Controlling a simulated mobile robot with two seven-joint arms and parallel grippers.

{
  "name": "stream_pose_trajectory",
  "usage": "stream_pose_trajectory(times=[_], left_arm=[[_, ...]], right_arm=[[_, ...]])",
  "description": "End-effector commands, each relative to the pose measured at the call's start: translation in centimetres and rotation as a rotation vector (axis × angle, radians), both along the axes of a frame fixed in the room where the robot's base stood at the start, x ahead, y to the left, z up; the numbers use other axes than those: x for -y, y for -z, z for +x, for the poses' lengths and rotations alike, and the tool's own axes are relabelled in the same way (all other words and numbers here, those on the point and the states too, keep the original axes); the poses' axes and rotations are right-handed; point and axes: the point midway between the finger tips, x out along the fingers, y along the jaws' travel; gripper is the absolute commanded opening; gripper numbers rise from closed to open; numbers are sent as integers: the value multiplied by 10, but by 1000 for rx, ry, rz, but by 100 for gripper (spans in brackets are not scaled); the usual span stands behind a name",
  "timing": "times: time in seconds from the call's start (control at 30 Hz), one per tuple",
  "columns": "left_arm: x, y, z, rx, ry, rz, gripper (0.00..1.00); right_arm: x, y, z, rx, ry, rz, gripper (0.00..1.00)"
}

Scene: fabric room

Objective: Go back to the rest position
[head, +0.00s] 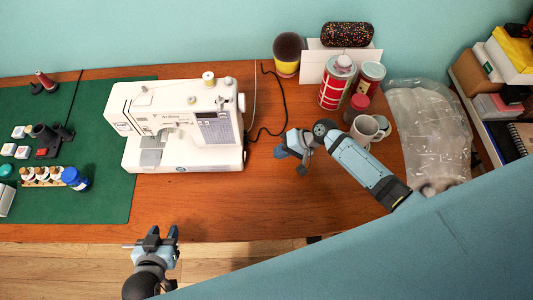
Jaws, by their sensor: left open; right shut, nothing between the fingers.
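My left gripper (161,233) is open and empty in front of the table's front edge, below the green mat. My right gripper (285,154) is shut with nothing in it. It is over the wooden table (230,210), to the right of the white sewing machine (180,122) and apart from it. My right arm's blue link reaches from there toward the lower right. No object of the task shows apart from my own arms.
A green mat (105,205) with bottles and small parts covers the table's left side. Cans, a white mug (364,129) and a clear plastic bag (430,125) stand behind my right arm. A large plain blue surface (400,260) fills the lower right. The table's middle front is clear.

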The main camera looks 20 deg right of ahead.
Motion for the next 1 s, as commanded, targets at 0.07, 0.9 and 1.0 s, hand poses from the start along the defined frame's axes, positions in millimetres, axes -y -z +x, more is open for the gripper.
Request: stream_pose_trajectory(times=[0.07,0.9,1.0], left_arm=[[-2,3,0,0,0,4,43],[-3,-11,1,5,-2,5,43],[-4,-17,1,6,-3,7,43]], right_arm=[[14,-6,-4,0,-1,-3,0],[17,-6,-71,305,17,-256,0],[13,-16,-99,494,10,-406,0]])
